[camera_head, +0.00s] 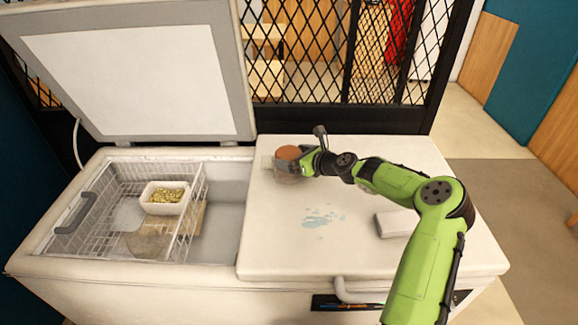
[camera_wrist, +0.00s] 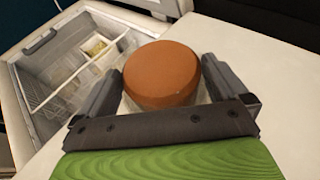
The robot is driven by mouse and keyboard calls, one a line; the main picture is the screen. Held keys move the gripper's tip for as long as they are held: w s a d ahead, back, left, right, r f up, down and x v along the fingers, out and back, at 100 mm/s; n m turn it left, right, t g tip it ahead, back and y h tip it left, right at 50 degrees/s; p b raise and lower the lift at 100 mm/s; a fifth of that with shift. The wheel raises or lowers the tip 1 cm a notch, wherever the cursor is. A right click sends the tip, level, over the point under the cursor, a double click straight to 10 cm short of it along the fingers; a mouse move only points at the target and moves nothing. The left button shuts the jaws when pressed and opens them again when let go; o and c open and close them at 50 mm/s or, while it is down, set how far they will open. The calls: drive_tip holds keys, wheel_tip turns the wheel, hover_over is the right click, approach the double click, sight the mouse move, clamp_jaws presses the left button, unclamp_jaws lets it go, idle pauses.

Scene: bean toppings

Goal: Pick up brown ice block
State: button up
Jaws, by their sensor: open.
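The brown ice block (camera_head: 288,153) is round with a flat top and stands on the closed lid half of the chest freezer. In the wrist view the brown ice block (camera_wrist: 162,74) sits between the two fingers of my gripper (camera_wrist: 160,85). A pale, see-through part shows around its lower side. In the head view my gripper (camera_head: 300,162) reaches it from the right. The fingers are open, one on each side; a small gap shows on the right, and contact on the left cannot be told.
The freezer's left half is open, its lid (camera_head: 130,75) raised. Inside are a wire basket (camera_head: 95,205) and a white tub (camera_head: 148,208) of yellow-green pieces. A white flat box (camera_head: 396,223) lies on the closed lid (camera_head: 270,245). A black mesh partition (camera_head: 290,80) stands behind.

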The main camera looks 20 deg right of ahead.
drive_tip(key=shift+w+a+f, duration=0.15)
drive_tip(key=shift+w, duration=0.25)
drive_tip(key=shift+s, duration=0.1)
